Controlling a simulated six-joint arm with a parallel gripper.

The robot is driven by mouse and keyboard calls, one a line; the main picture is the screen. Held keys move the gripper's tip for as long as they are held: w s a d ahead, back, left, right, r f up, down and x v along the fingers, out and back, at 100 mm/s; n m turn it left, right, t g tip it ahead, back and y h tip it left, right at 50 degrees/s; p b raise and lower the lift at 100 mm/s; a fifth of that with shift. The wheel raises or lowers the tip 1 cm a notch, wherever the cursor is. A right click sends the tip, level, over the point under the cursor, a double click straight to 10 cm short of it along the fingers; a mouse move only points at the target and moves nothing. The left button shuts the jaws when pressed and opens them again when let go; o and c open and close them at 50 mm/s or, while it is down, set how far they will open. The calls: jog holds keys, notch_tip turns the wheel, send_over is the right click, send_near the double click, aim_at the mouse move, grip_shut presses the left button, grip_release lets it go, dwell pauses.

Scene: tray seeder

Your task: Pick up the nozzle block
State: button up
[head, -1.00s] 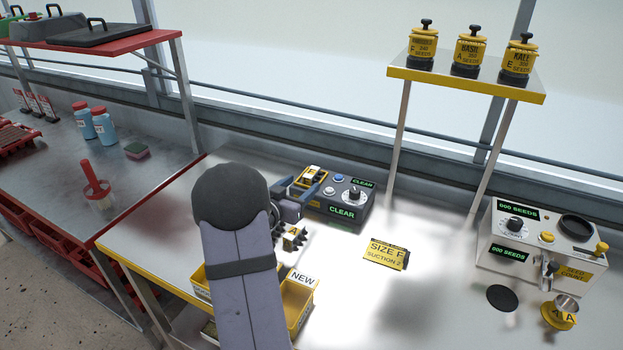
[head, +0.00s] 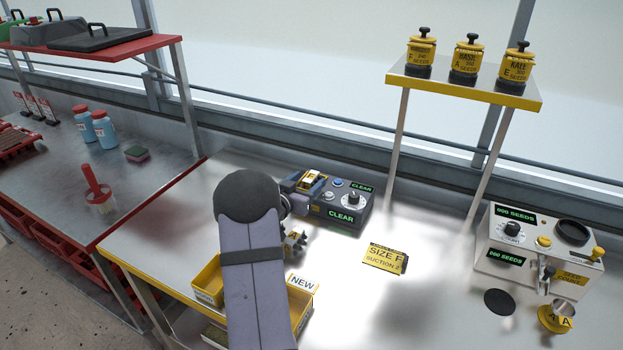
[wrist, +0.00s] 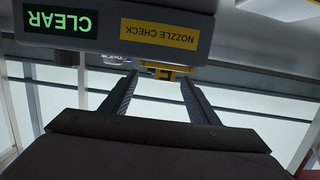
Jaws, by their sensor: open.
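A yellow nozzle block (head: 311,180) sits at the left end of the dark nozzle-check box (head: 347,214). In the wrist view the yellow block (wrist: 166,73) shows a dark letter, upside down, and is partly hidden by the box's front. My gripper (head: 309,185) is open at the block. A second nozzle block (head: 296,241) lies on the bench beside my arm, partly hidden.
The box's displays read CLEAR. A SIZE F sign (head: 385,258) lies to the right. Yellow bins (head: 302,306) stand at the bench's front, partly behind my arm. A seed counter (head: 540,250) is at the right, and a shelf (head: 465,88) holds yellow seed jars.

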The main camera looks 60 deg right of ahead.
aim_at(309, 182)
jog(key=shift+d+f, duration=0.15)
jog(key=shift+d, duration=0.4)
jog(key=shift+c, duration=0.3)
jog(key=c, duration=1.3)
jog(key=shift+o, duration=0.2)
notch_tip(309, 182, up, 10)
